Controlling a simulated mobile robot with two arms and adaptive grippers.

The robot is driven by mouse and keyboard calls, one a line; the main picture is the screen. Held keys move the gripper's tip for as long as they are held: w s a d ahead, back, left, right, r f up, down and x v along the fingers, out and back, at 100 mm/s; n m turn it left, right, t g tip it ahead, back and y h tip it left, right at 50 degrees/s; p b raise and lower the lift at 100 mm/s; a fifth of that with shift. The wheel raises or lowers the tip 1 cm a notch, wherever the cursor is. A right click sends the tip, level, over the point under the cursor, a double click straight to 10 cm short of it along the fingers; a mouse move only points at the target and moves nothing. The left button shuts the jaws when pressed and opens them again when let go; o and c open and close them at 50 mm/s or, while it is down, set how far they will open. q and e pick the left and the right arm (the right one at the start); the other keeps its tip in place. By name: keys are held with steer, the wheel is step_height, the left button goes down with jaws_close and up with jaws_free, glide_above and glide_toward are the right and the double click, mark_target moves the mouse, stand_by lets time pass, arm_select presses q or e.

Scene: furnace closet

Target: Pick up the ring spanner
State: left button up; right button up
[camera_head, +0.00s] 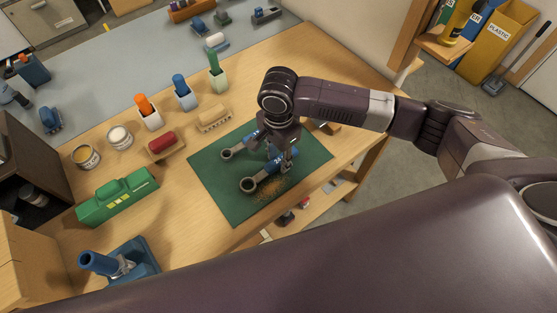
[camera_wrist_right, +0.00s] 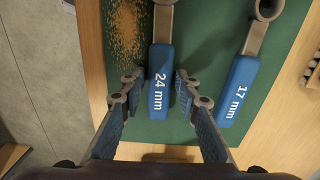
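Two ring spanners with blue handles lie on a green mat (camera_head: 225,203) on the workbench. In the right wrist view, the one marked 24 mm (camera_wrist_right: 160,52) lies between the fingers of my right gripper (camera_wrist_right: 158,84). The fingers are open, one on each side of its blue handle, with gaps on both sides. The spanner marked 17 mm (camera_wrist_right: 238,92) lies to the right, outside the fingers. In the head view, my right gripper (camera_head: 281,163) points down over the mat and hides part of the handles; the nearer spanner's ring (camera_head: 248,185) shows. My left gripper is out of view.
Brown crumbs (camera_head: 273,190) lie on the mat beside the nearer spanner. The bench edge is close by.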

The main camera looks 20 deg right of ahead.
mark_target(278, 160)
steer(key=shift+c, duration=1.3)
jaws_close()
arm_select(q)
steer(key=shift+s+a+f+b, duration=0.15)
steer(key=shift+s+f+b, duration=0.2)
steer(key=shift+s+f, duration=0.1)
arm_select(e)
step_height(278, 160, up, 20)
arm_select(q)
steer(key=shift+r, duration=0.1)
arm_select(e)
steer(key=shift+r, duration=0.1)
